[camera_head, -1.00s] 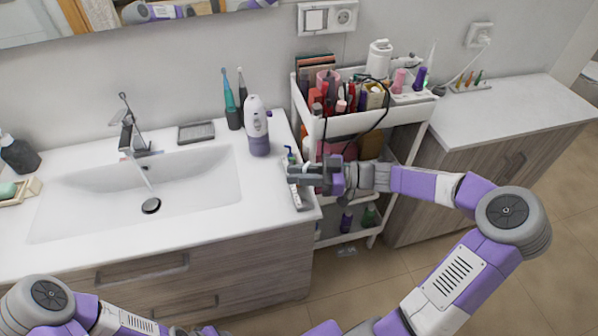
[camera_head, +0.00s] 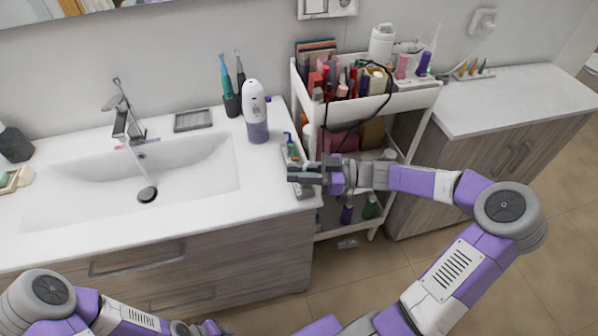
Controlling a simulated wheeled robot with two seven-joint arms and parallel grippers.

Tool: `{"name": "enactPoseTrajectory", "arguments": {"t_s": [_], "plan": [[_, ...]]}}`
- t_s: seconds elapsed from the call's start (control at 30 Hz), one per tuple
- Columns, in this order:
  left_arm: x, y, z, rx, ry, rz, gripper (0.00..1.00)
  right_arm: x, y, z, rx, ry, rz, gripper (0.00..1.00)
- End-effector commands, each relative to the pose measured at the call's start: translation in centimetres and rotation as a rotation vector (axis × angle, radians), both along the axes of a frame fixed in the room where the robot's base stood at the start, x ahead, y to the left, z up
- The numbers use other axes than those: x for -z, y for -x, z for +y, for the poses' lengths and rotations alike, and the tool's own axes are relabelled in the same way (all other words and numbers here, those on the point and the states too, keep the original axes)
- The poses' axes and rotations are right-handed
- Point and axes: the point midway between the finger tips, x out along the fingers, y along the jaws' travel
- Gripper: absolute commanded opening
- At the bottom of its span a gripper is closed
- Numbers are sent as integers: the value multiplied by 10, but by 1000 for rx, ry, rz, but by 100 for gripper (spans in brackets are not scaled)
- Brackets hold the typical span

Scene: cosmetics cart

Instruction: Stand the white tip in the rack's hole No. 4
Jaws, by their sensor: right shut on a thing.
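My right gripper (camera_head: 294,178) is just above the counter's right front corner, its fingers pointing left. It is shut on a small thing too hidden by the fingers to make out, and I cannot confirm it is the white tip. The rack (camera_head: 473,71) is a low strip on the right-hand cabinet top, close to the wall. Several coloured tips stand upright in it. Its hole numbers are too small to read. My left gripper (camera_head: 208,328) is low at the bottom edge, partly cut off; its jaws are unclear.
A white cart (camera_head: 405,102) filled with cosmetics stands between the counter and the right-hand cabinet (camera_head: 515,100). A black cable hangs over its front. A white and purple bottle (camera_head: 256,115) stands by the sink (camera_head: 200,172). Most of the cabinet top is clear.

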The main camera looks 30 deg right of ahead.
Motion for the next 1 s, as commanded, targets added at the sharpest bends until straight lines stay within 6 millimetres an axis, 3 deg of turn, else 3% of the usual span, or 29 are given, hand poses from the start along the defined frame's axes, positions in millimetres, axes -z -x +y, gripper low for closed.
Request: {"name": "enactPoseTrajectory", "arguments": {"t_s": [1.0], "plan": [[-7,0,0,0,0,0,43,-1,0,0,0,-1,0,0]]}}
